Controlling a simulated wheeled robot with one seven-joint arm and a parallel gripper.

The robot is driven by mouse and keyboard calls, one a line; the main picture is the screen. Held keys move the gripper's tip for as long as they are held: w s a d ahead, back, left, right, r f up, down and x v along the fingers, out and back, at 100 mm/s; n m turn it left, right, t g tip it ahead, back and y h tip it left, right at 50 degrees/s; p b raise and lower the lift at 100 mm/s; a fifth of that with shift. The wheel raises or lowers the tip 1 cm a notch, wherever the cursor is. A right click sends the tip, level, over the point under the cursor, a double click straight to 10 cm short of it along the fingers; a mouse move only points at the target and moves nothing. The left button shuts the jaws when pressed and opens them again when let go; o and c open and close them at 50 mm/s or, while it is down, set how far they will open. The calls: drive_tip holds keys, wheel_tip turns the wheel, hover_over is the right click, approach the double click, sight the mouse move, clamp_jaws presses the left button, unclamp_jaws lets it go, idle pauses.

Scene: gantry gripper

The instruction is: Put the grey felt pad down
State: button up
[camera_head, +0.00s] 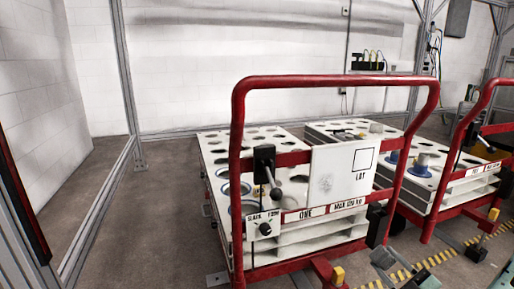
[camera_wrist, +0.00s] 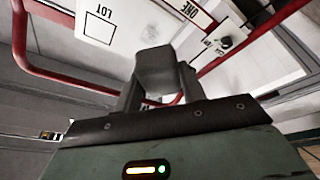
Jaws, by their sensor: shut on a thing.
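The grey felt pad (camera_wrist: 155,68) is between the two fingers of my gripper (camera_wrist: 160,88) in the wrist view. It looks like a small grey block, and the fingers are shut on it. A red cart handle and a white panel show beyond it. In the head view, a small grey piece (camera_head: 383,258) shows at the lower right, in front of the near cart; it seems to be the pad or my gripper's tip. I cannot tell how far it is from the cart.
A cart with a red handle (camera_head: 237,130) and a white top with round holes (camera_head: 225,150) stands in the middle. A similar cart (camera_head: 430,165) stands to its right. Yellow-black floor tape (camera_head: 430,263) runs at lower right. Bare floor (camera_head: 130,235) lies at left.

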drive_tip(key=s+r+m+t+h+p, duration=0.1)
drive_tip(key=r+m+h+p, duration=0.1)
drive_tip(key=r+p, duration=0.7)
drive_tip(key=s+r+m+h+p, duration=0.1)
drive_tip(key=r+h+p, duration=0.3)
drive_tip(key=r+p, duration=0.5)
drive_tip(key=s+r+m+t+h+p, duration=0.1)
drive_tip(key=r+h+p, duration=0.3)
drive_tip(key=r+p, duration=0.6)
drive_tip(key=s+m+p, duration=0.1)
drive_tip(key=p, duration=0.7)
drive_tip(key=shift+s+m+t+p, duration=0.25)
drive_tip(key=shift+m+t+p, duration=0.05)
drive_tip(key=shift+p, duration=0.1)
drive_tip(key=shift+a, duration=0.1)
